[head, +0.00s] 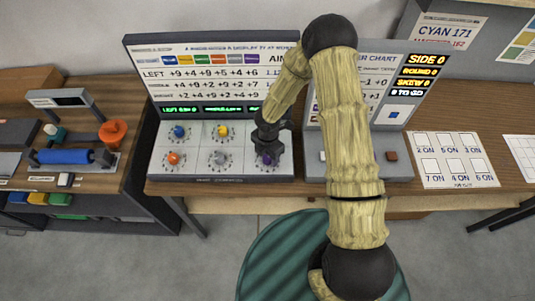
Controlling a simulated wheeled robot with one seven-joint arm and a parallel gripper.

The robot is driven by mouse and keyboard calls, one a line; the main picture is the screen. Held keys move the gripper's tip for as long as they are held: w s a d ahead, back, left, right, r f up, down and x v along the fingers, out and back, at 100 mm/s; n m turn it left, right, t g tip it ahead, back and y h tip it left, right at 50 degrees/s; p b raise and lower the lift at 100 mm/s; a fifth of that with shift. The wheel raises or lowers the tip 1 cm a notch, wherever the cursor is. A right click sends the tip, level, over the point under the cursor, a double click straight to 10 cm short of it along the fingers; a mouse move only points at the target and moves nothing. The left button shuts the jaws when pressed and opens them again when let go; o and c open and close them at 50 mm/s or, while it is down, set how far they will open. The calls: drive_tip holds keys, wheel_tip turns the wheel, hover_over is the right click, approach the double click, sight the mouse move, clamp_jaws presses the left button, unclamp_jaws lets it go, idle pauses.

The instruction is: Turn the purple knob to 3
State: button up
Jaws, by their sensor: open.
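The purple knob (266,158) is at the lower right of the knob panel (196,141) on the middle table. My gripper (267,147) is right above it, pointing down, and covers part of the knob and its dial. I cannot tell whether the fingers touch it. The knob's pointer and dial numbers are too small and too hidden to read. The other knobs show: blue (179,132), yellow (223,131), orange (173,158) and grey (219,159). The one behind my gripper is hidden.
An upright display board (215,75) stands behind the knobs. A second console (400,165) with a chart board (424,75) stands to the right, partly behind my arm. A side bench (95,190) holds a blue roller (65,157) and a red-orange object (113,133). A card sheet (454,160) lies at right.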

drive_tip(key=c, duration=1)
drive_tip(key=shift+m+b, duration=0.4)
drive_tip(key=m+b, duration=0.2)
drive_tip(key=m, duration=0.1)
drive_tip(key=shift+f+m, duration=0.1)
drive_tip(key=shift+m, duration=0.2)
drive_tip(key=m+b, duration=0.3)
drive_tip(key=m, duration=0.1)
drive_tip(key=shift+m, duration=0.3)
drive_tip(key=m+b, duration=0.2)
drive_tip(key=m, duration=0.3)
drive_tip(key=shift+b, duration=0.35)
drive_tip(key=shift+m+b, duration=0.65)
drive_tip(key=shift+m, duration=1.25)
